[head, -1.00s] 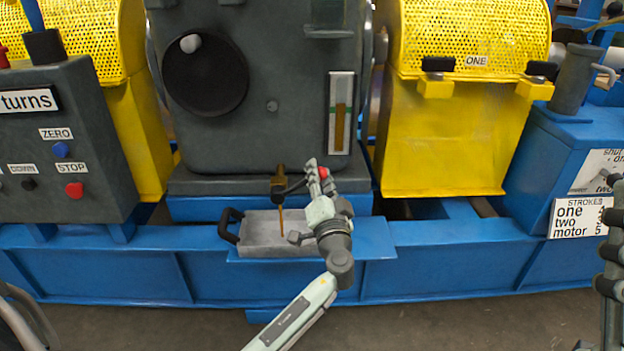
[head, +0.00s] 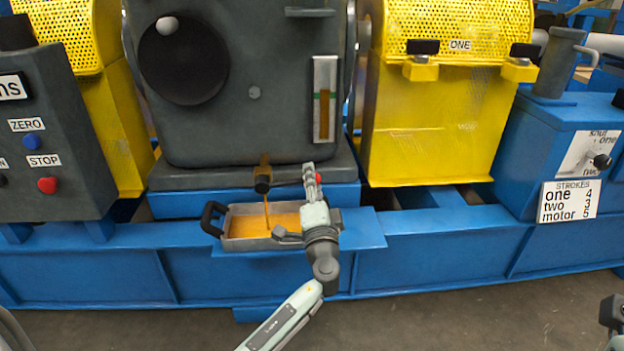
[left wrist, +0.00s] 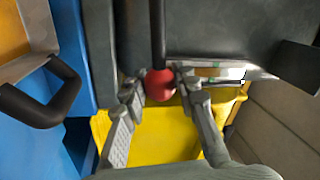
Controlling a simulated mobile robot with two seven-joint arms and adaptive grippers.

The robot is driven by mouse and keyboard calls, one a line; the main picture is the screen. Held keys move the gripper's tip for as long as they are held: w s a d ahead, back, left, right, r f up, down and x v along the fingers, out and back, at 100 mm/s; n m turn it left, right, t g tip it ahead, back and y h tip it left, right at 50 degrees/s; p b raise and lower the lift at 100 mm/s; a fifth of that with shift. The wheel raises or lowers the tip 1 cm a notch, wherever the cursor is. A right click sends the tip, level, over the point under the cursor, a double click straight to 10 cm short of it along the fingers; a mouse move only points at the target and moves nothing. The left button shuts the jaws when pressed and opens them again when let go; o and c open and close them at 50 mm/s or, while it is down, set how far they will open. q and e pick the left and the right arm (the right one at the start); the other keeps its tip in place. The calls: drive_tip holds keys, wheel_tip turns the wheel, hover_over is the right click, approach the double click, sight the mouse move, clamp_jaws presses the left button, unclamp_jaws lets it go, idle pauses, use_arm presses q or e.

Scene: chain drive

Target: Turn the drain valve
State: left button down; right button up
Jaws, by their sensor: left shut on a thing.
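The drain spout (head: 263,180) is a brown pipe below the grey gear housing (head: 270,125). A thin amber stream runs from it into a grey tray (head: 228,244), which holds amber oil (head: 252,224). The valve's red knob (head: 318,178) sits right of the spout, partly hidden by my left gripper (head: 312,176). In the left wrist view the red knob (left wrist: 159,85) is between the fingertips of my left gripper (left wrist: 160,88), which is shut on it. A dark rod runs to the knob. Part of my right arm shows at the lower right edge; its jaws cannot be made out.
The tray's black handle (head: 211,217) sticks out left. A blue frame (head: 440,250) runs along the front. A control box with buttons (head: 50,150) stands left; a yellow guard (head: 430,130) is right of the housing. A sight glass (head: 324,100) is on the housing.

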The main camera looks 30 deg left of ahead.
use_arm(q)
drive_tip(key=c, duration=1.1)
unclamp_jaws()
drive_tip(key=shift+c, duration=0.2)
drive_tip(key=v, duration=0.7)
drive_tip(key=shift+s, duration=0.15)
drive_tip(key=shift+d, duration=0.2)
